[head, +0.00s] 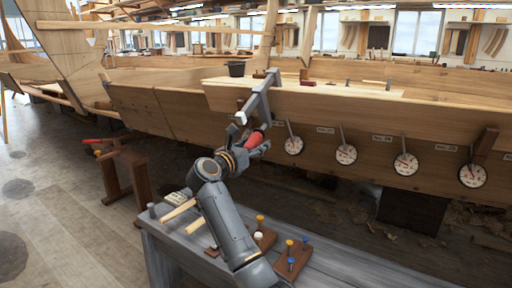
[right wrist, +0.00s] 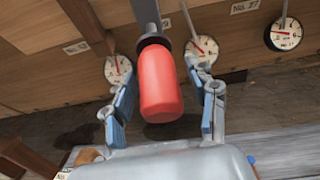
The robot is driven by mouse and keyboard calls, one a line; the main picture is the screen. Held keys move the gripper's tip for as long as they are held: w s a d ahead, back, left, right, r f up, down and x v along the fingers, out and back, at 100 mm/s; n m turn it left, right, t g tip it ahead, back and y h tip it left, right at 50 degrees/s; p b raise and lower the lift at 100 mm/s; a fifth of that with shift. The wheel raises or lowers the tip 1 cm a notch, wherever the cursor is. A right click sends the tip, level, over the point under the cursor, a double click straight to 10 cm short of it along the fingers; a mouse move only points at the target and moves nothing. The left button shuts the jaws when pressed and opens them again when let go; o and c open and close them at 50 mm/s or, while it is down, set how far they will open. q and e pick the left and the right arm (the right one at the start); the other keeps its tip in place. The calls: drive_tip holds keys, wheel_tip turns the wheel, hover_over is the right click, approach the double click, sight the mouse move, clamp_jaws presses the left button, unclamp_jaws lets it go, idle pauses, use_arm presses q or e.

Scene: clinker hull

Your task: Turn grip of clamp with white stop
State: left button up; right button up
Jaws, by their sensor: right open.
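A grey metal clamp (head: 260,97) sits over the top edge of the hull planking. A small white piece, apparently its stop (head: 240,118), shows at its lower left. Its red grip (head: 253,139) hangs below and is partly covered by my right gripper (head: 257,147) in the head view. In the right wrist view the red grip (right wrist: 162,85) hangs from a dark collar between the two fingers of my right gripper (right wrist: 161,100). The fingers are apart, with a visible gap on each side of the grip. My left gripper is out of view.
Several round dials (head: 346,154) hang along the hull plank (head: 330,110). A grey bench (head: 340,262) with pegs on brown blocks (head: 293,262) lies below my right arm. A wooden trestle (head: 125,175) stands at left. Open floor (head: 60,210) is further left.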

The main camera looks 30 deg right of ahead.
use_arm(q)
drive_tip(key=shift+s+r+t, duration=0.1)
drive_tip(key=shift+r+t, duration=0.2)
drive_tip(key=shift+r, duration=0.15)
use_arm(e)
drive_tip(key=shift+w+d, duration=0.25)
drive_tip(key=shift+d, duration=0.3)
